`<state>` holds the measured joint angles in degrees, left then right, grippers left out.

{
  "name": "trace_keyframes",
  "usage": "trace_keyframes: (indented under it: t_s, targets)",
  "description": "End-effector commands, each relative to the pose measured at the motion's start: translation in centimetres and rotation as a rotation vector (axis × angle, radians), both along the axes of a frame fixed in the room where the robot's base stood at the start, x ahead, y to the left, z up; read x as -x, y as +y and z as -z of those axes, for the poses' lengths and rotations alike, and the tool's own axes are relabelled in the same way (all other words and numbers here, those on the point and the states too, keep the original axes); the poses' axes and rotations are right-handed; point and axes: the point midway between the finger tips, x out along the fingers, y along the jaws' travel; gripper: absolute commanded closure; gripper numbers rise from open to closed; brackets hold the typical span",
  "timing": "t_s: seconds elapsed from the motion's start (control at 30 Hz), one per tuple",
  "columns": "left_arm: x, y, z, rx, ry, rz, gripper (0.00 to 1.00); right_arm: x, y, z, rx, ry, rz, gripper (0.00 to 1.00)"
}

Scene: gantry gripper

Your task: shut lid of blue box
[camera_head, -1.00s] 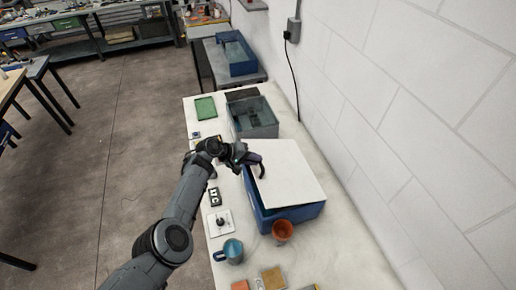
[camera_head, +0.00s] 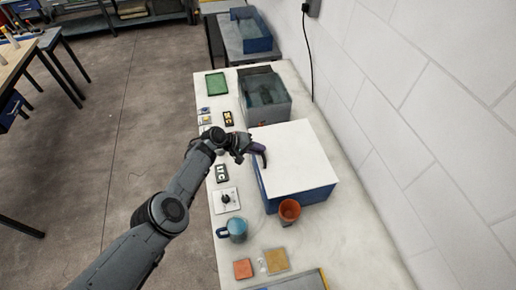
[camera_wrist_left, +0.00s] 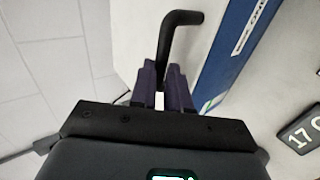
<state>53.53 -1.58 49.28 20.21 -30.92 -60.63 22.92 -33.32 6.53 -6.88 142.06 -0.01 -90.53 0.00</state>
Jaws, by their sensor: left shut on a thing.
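The blue box (camera_head: 300,199) stands on the white table at the wall, with its flat white lid (camera_head: 295,160) over the top. The lid looks level with the box rim; any small gap at the far side is hidden. My left gripper (camera_head: 257,157) is at the left edge of the lid. In the left wrist view its purple fingers (camera_wrist_left: 166,86) are shut on a black bent handle (camera_wrist_left: 172,40) beside the white lid (camera_wrist_left: 137,38), and the blue box side (camera_wrist_left: 228,50) shows to the right. My right gripper is out of view.
An orange cup (camera_head: 289,212) stands close to the box's front, with a blue mug (camera_head: 234,230) to its left. A grey-blue bin (camera_head: 265,97) stands behind the box. Several small items line the table's left edge. A white wall runs along the right.

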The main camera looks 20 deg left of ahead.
Motion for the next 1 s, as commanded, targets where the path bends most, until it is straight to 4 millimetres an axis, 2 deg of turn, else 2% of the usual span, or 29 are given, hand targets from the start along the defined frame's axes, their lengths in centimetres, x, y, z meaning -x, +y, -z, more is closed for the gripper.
trace_keyframes:
  t_s: [0.03,0.13,0.17,0.3,0.33,0.53,0.67,1.0]
  targets:
    - [0.9,0.9,2.0,-0.009,0.036,-0.017,1.0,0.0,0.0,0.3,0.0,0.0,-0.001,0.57]
    - [0.9,1.0,2.0,-0.009,0.036,-0.017,1.0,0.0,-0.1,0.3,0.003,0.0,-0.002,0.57]
    - [0.9,0.9,2.0,-0.01,0.037,-0.017,0.82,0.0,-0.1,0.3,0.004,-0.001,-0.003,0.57]
    - [0.9,0.9,2.0,-0.009,0.037,-0.017,0.61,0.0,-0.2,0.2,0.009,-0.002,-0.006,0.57]
    - [0.9,0.9,2.0,-0.009,0.037,-0.017,0.6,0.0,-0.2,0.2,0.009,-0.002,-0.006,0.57]
    - [0.9,1.1,1.7,-0.008,0.038,-0.016,0.6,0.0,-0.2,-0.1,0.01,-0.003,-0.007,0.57]
    - [1.2,1.8,0.7,-0.008,0.038,-0.019,0.6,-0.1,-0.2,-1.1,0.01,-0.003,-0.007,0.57]
    - [2.9,5.2,-3.4,-0.005,0.021,-0.014,0.6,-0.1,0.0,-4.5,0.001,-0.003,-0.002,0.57]
